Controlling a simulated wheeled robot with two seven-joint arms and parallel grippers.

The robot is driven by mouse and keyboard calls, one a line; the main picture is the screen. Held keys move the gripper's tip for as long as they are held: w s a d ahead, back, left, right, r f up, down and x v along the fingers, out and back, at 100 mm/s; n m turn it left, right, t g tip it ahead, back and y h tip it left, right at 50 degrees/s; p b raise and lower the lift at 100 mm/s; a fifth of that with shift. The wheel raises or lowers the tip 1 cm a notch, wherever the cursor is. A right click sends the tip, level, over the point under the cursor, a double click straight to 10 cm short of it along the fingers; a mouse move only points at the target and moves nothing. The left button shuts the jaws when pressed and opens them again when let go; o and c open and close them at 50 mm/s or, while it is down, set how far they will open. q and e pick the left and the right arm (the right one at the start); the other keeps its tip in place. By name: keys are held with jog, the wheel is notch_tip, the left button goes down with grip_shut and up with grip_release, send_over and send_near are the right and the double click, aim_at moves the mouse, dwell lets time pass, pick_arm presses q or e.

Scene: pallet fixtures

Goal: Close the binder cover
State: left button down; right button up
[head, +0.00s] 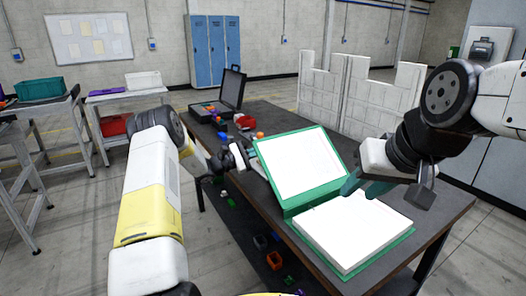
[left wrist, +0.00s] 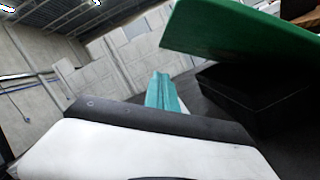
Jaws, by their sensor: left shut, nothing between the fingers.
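The green binder lies open on the dark table. Its cover (head: 303,163) stands tilted up at the back left, with a white sheet on its inner face. Its base holds a thick stack of white pages (head: 352,230). My left gripper (head: 243,156) is at the cover's left outer side, partly hidden in the head view. In the left wrist view its teal fingers (left wrist: 163,92) are together and empty, and the green cover (left wrist: 245,38) slants at the upper right, apart from them in the picture. My right gripper (head: 362,188) hangs over the pages' back edge, its teal fingers apart and empty.
The dark table (head: 275,122) also carries an open black case (head: 232,90) and small coloured parts at its far end. White block walls (head: 345,95) stand behind the table. Several small bins (head: 273,259) and parts lie below the table's left edge.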

aim_at(279, 139)
pick_arm(q)
jog(key=d+r, duration=0.2)
jog(key=d, duration=0.1)
jog(key=d+r, duration=0.1)
jog(key=shift+w+d+r, duration=0.15)
jog(key=shift+d, duration=0.25)
jog(key=shift+s+d+r, duration=0.15)
jog(key=shift+s+r, duration=0.1)
jog(key=shift+r, duration=0.05)
jog(key=shift+r, duration=0.1)
